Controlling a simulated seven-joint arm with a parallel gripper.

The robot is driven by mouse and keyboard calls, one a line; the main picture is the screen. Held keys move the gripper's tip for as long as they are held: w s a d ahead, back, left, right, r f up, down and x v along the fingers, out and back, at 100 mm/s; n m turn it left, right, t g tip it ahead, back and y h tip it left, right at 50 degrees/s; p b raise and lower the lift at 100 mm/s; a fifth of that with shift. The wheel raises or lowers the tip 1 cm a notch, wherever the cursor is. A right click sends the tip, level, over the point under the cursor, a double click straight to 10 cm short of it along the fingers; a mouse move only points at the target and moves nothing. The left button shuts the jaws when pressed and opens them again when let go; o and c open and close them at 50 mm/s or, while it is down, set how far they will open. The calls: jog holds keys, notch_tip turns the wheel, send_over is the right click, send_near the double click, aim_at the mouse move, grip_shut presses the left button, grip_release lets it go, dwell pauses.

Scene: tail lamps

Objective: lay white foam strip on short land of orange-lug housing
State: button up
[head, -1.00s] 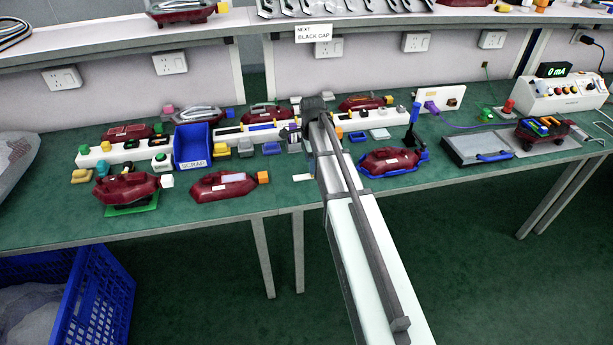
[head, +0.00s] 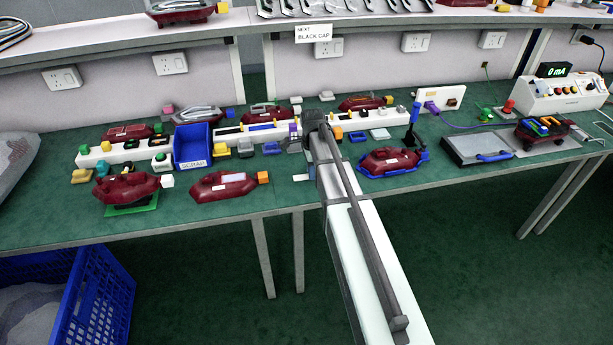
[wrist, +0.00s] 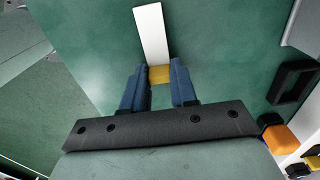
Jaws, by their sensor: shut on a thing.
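The white foam strip (wrist: 152,34) is in the wrist view, reaching away from my fingertips. A small yellow piece (wrist: 160,74) meets its near end. My gripper (wrist: 160,84) has blue fingers shut on this yellow piece, over green surface. In the head view my arm and wrist partly hide the gripper. The orange-lug housing (head: 222,187) is dark red, with an orange block (head: 263,177) at its right end, and lies near the table's front edge, left of my gripper. I cannot make out its short land.
A small white piece (head: 302,177) shows beside my arm near the front edge. A blue scrap bin (head: 192,147) stands behind the orange-lug housing. Another red housing (head: 390,161) sits in a blue cradle right of my arm. Another (head: 127,187) rests on a green base at left.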

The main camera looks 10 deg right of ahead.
grip_shut()
notch_tip(320, 180, up, 10)
dwell(0.6)
dwell(0.4)
jog(key=shift+o, duration=0.5)
grip_release()
grip_shut()
